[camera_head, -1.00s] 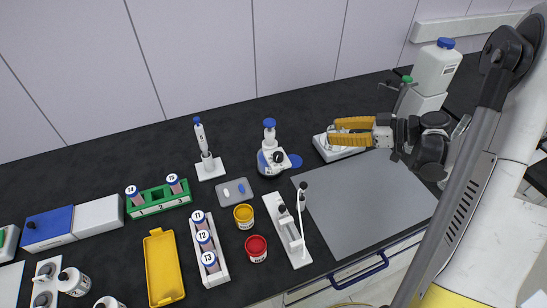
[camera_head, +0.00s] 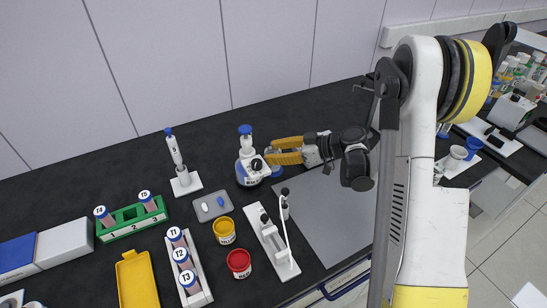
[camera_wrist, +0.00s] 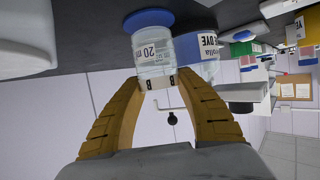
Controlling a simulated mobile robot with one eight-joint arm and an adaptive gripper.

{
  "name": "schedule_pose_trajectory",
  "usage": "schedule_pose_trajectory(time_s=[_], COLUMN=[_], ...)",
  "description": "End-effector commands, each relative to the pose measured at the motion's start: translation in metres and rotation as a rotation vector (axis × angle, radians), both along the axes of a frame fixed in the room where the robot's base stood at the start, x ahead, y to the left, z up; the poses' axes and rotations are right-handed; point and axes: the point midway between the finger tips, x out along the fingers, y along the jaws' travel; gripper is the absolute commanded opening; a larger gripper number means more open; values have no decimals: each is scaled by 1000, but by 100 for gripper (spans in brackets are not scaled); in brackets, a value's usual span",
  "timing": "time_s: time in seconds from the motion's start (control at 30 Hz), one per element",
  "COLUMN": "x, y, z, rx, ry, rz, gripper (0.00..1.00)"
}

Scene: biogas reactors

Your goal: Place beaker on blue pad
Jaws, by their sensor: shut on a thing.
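My gripper (camera_head: 274,153) is at the back of the bench, beside the blue-capped bottle (camera_head: 247,166). In the wrist view my yellow fingers (camera_wrist: 160,82) close on a small clear beaker (camera_wrist: 163,62) with a printed label. A round blue pad (camera_wrist: 148,20) lies at the far end of the beaker, lined up with it. The pad also shows partly under my fingers in the head view (camera_head: 277,172). Whether the beaker touches the pad cannot be told. The beaker is not clear to see in the head view.
The bottle stands close against the pad's left side. A grey mat (camera_head: 335,210) lies to the right. A white stand (camera_head: 272,245), a small grey tray (camera_head: 212,205), and yellow (camera_head: 224,230) and red (camera_head: 239,262) jars are in front.

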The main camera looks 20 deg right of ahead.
Motion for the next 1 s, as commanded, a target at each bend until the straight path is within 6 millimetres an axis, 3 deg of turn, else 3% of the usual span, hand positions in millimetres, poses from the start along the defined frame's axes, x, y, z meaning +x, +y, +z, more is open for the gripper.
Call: schedule_pose_trajectory(time_s=[0.07,0.4,0.43,0.5,0.87,1.0], x=[0,0,0,0,0,-10], y=[0,0,0,0,0,-18], z=[-10,-12,-11,-11,-6,2], rx=[0,0,0,0,0,0], ry=[0,0,0,0,0,0], rz=[0,0,0,0,0,-4], gripper=[12,12,47,61,61,61])
